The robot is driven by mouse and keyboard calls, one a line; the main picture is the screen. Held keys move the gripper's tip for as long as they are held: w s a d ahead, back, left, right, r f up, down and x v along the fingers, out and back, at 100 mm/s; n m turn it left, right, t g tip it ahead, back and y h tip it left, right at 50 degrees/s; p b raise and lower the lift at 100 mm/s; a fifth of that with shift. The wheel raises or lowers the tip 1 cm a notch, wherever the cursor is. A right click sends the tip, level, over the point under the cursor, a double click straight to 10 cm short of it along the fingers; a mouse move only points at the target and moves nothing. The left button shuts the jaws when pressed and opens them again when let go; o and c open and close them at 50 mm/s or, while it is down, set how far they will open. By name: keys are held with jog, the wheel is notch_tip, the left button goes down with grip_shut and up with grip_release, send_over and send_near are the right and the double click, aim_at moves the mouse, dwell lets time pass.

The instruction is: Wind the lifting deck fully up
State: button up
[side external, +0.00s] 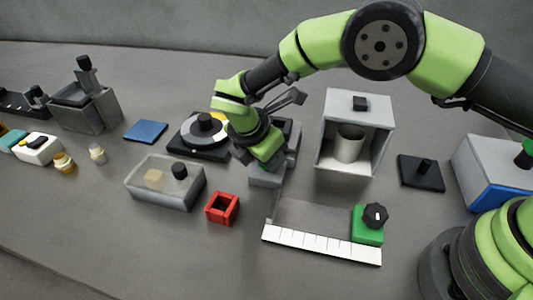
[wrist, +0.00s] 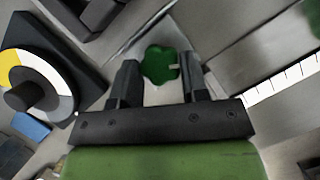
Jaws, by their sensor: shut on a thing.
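A green lobed knob (wrist: 160,65) with a pale pointer mark sits between my gripper's two dark fingers (wrist: 157,82) in the wrist view. My gripper is shut on this knob. In the side view my gripper (side external: 266,158) points down at a grey unit (side external: 266,178), and it hides the knob there. The unit has a taller grey part (side external: 293,140) behind my gripper. Its light grey top (wrist: 150,98) shows around the knob in the wrist view. I cannot tell the deck's height, since my arm covers much of the unit.
A dial with a black knob (side external: 205,122) stands close left. A red open box (side external: 222,208) and a clear bin (side external: 165,185) are in front left. A white-scaled ruler tray (side external: 320,244) with a green block (side external: 367,232) is front right. A grey open housing (side external: 357,105) stands right.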

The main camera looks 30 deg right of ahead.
jog(key=m+g, duration=0.1)
jog(key=m, duration=0.2)
jog(key=m+g, duration=0.1)
jog(key=m, duration=0.2)
jog(key=shift+w+m+g, duration=0.15)
jog(key=shift+m+g, duration=0.15)
jog(key=shift+d, duration=0.1)
dwell(0.4)
jog(key=o, duration=0.7)
jog(key=shift+c, duration=0.2)
jog(key=shift+w, duration=0.1)
